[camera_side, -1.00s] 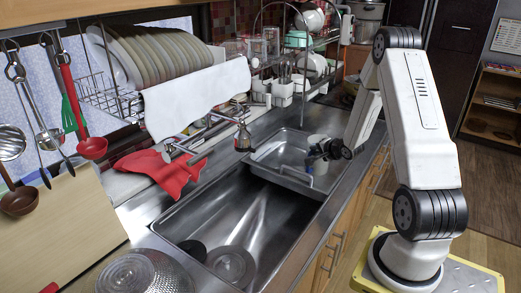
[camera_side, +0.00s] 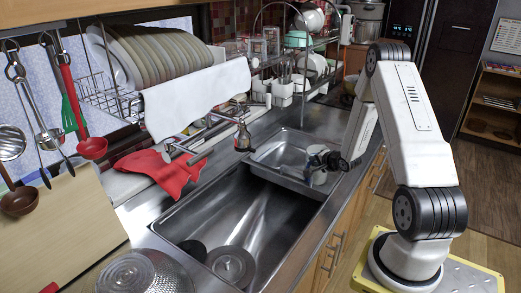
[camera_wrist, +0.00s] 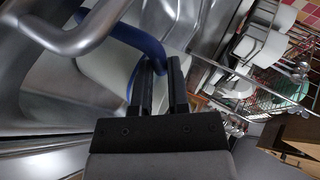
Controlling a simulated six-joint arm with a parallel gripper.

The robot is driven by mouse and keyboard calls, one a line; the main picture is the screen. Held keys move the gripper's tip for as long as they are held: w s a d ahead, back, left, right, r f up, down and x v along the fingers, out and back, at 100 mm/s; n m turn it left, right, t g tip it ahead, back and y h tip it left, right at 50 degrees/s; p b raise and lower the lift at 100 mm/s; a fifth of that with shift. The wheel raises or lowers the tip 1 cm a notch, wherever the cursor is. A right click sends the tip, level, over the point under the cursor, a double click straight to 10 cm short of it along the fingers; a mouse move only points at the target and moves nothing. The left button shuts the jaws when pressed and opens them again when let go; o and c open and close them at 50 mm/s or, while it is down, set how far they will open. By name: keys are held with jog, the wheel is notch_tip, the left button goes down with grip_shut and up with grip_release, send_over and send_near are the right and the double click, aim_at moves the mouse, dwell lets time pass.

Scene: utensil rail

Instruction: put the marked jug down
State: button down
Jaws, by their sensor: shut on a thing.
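The jug (camera_wrist: 105,72) is pale, with a blue handle (camera_wrist: 145,42), in the wrist view. My gripper (camera_wrist: 161,66) is shut on the handle, with its two dark fingers around it. In the side view the jug (camera_side: 318,178) is partly hidden by my gripper (camera_side: 322,160). It is over or in the right part of the shallow steel basin (camera_side: 265,156). I cannot tell whether its base touches the basin floor. No mark on the jug can be made out.
A deep sink (camera_side: 235,210) lies in front of the basin, with dark round drain parts at its near end. A soap bottle (camera_side: 243,137) and the faucet (camera_side: 190,150) stand behind. A red cloth (camera_side: 165,172) lies at left. A dish rack (camera_side: 285,85) stands at the back.

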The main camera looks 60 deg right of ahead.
dwell(0.3)
jog(key=c, duration=0.6)
grip_release()
jog(key=shift+f, duration=0.1)
jog(key=shift+v, duration=3.85)
